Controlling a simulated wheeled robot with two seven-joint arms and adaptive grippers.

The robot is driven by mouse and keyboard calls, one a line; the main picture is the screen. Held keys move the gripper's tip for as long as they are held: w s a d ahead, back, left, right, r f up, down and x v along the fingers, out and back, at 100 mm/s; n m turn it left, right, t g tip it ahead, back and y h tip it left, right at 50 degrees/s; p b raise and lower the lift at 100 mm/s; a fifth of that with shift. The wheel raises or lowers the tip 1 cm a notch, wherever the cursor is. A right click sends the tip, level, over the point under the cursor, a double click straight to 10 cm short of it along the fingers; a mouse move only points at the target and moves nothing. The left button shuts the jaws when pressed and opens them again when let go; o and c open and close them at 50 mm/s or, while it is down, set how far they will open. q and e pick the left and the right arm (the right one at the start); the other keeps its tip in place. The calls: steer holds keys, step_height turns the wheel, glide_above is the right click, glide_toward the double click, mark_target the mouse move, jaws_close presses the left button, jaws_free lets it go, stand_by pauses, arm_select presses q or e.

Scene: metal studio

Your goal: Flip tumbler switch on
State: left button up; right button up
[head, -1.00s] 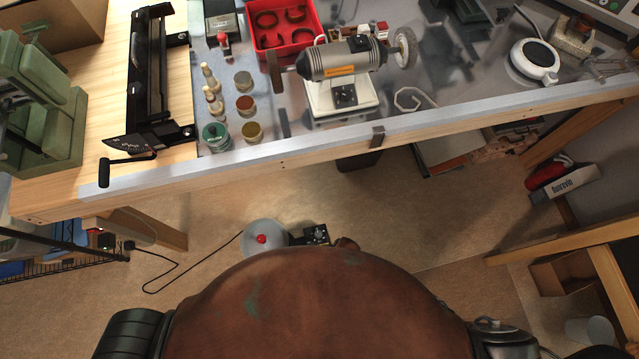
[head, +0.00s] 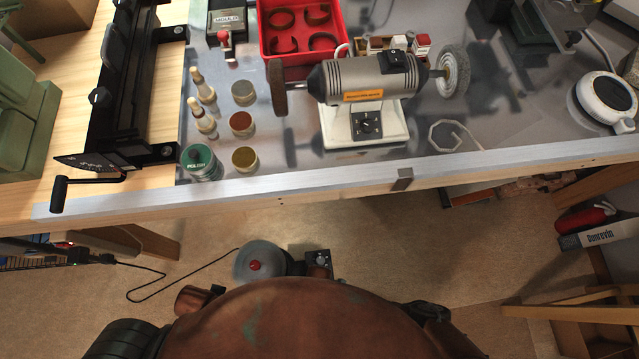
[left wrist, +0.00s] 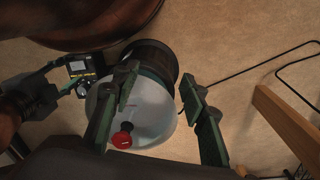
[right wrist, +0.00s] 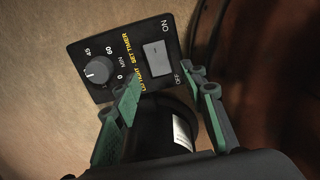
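The tumbler (head: 259,263) stands on the floor, with a pale round lid and a red knob (head: 255,266). Its black control box (head: 319,264) sits beside it. In the right wrist view the panel carries a grey tumbler switch (right wrist: 157,57) between ON and OFF, plus a timer dial (right wrist: 98,70). I cannot tell which way the switch is tipped. My right gripper (right wrist: 163,82) is open and empty, its fingertips just short of the switch in that view. My left gripper (left wrist: 158,82) is open over the tumbler lid (left wrist: 158,118); contact is unclear. Both grippers are hidden in the head view.
A workbench edge (head: 300,184) runs above the tumbler in the head view. It bears a grinder (head: 362,84), a red tray (head: 330,17) and several jars. A black cable (head: 150,290) lies on the floor. A wooden leg (left wrist: 285,120) stands right of my left gripper.

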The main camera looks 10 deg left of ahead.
steer(key=shift+s+f+b, duration=0.1)
steer(key=shift+f+b, duration=0.2)
steer(key=shift+f, duration=0.5)
steer(key=shift+f+b, duration=0.45)
steer(key=shift+f, duration=0.5)
arm_select(q)
steer(key=shift+t+h, duration=0.4)
steer(key=shift+t, duration=0.3)
steer(key=w+d+f, duration=0.2)
steer(key=w, duration=0.1)
steer(key=shift+d+f, duration=0.15)
steer(key=shift+f, duration=0.05)
arm_select(e)
steer(key=shift+c, duration=0.7)
